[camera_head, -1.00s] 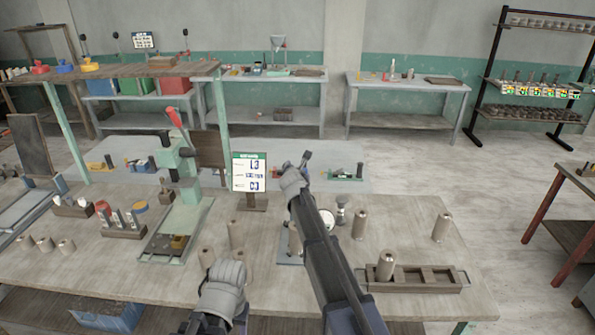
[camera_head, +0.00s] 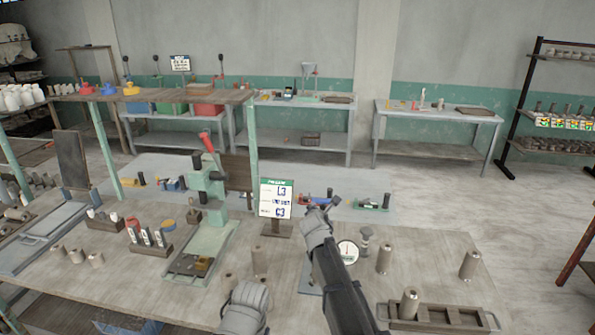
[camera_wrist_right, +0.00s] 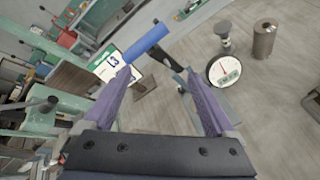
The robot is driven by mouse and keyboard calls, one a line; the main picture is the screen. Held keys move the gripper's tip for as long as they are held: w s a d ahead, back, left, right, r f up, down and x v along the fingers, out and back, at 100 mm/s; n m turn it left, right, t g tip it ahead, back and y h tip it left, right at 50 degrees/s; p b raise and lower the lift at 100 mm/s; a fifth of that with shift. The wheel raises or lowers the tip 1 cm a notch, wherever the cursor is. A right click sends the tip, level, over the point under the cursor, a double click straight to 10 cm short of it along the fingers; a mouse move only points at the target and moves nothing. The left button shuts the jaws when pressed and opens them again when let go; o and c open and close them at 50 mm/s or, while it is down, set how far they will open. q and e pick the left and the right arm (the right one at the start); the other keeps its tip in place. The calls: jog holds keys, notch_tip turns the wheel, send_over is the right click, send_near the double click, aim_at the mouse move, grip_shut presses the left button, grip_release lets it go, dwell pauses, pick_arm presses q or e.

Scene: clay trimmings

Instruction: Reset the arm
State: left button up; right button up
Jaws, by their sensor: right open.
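My right gripper (camera_head: 318,224) is over the middle of the workbench (camera_head: 120,285), its jaws mostly hidden in the head view. In the right wrist view its purple fingers (camera_wrist_right: 158,78) are spread with nothing gripped. A blue handle (camera_wrist_right: 146,44) shows just beyond the fingertips, apart from them as far as I can tell. A round dial gauge (camera_head: 347,252) stands right of the gripper and also shows in the right wrist view (camera_wrist_right: 224,70). My left gripper (camera_head: 245,307) is low at the bottom edge, its jaws hidden.
A green lever press (camera_head: 207,185) stands left of a sign (camera_head: 276,197) reading L3 and C3. Clay cylinders stand at right (camera_head: 470,264) and near the gauge (camera_head: 386,258). Another cylinder (camera_head: 409,303) stands in a wooden tray (camera_head: 458,318) at front right.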

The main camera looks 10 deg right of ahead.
jog(key=s+a+f+m+g+b, duration=0.3)
jog(key=s+f+m, duration=0.3)
jog(key=s, duration=0.7)
jog(key=s+a+f+m+g+y+b, duration=0.1)
jog(key=s+a+f+m+g+b, duration=0.2)
jog(key=s, duration=1)
jog(key=s+a+f+m+g+y+b, duration=0.1)
jog(key=s+a+f+m+g+b, duration=0.3)
jog(key=s+f+m, duration=0.7)
notch_tip(320, 180, down, 2)
jog(key=s+a+g, duration=0.2)
jog(key=s, duration=0.1)
jog(key=shift+f, duration=0.2)
